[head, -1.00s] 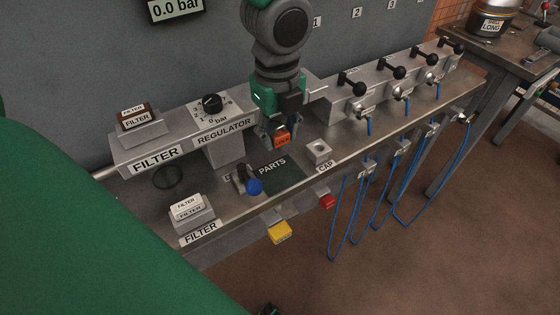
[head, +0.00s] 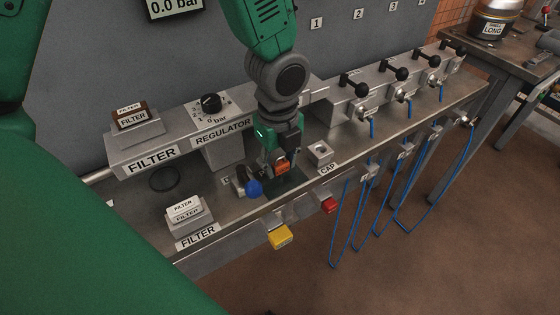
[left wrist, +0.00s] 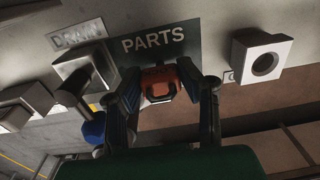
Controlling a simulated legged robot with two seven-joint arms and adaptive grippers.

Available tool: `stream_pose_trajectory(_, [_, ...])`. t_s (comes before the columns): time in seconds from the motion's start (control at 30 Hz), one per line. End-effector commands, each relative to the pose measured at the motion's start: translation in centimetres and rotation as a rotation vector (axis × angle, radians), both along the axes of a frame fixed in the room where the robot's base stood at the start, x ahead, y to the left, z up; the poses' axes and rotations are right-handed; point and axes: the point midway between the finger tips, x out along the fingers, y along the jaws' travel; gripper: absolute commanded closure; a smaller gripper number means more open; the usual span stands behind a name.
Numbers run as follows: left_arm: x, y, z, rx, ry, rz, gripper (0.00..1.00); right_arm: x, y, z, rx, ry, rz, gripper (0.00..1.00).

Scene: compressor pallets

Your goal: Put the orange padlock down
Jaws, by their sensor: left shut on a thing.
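The orange padlock (head: 282,167) is between the fingers of my left gripper (head: 281,160), which is shut on it. In the left wrist view the padlock (left wrist: 160,84) sits between the two dark fingers (left wrist: 165,92), over the near edge of the dark PARTS mat (left wrist: 155,38). In the head view the mat (head: 291,181) is mostly hidden behind the gripper and padlock. I cannot tell whether the padlock touches the mat. My right gripper is not in view.
A valve with a blue ball handle (head: 254,188) stands close left of the gripper. The CAP block (head: 320,153) is to the right. Yellow (head: 280,237) and red (head: 329,205) tags hang at the bench front. The regulator shelf (head: 155,157) is behind left.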

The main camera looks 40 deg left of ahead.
Motion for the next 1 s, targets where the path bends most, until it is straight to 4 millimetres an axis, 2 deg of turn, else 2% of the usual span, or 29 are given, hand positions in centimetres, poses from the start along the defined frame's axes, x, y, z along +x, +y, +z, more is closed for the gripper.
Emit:
stream_pose_trajectory(0.03, [-0.2,0.0,-0.4,0.000,0.007,-0.001,1.00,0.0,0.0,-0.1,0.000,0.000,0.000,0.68])
stream_pose_trajectory(0.07, [-0.2,0.0,-0.4,0.000,0.007,-0.001,0.59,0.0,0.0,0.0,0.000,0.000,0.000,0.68])
stream_pose_trajectory(0.1, [-0.2,0.0,-0.4,0.000,0.008,-0.001,0.48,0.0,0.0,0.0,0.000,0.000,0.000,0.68])
stream_pose_trajectory(0.4, [-0.3,-0.1,-0.5,-0.001,0.014,0.000,0.48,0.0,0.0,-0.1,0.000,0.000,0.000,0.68])
stream_pose_trajectory(0.53, [-0.3,-0.1,0.4,-0.002,0.015,0.001,0.48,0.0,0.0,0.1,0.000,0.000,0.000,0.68])
stream_pose_trajectory(1.0, [-0.2,0.0,10.2,-0.003,0.003,0.001,0.48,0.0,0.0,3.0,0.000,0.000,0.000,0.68])
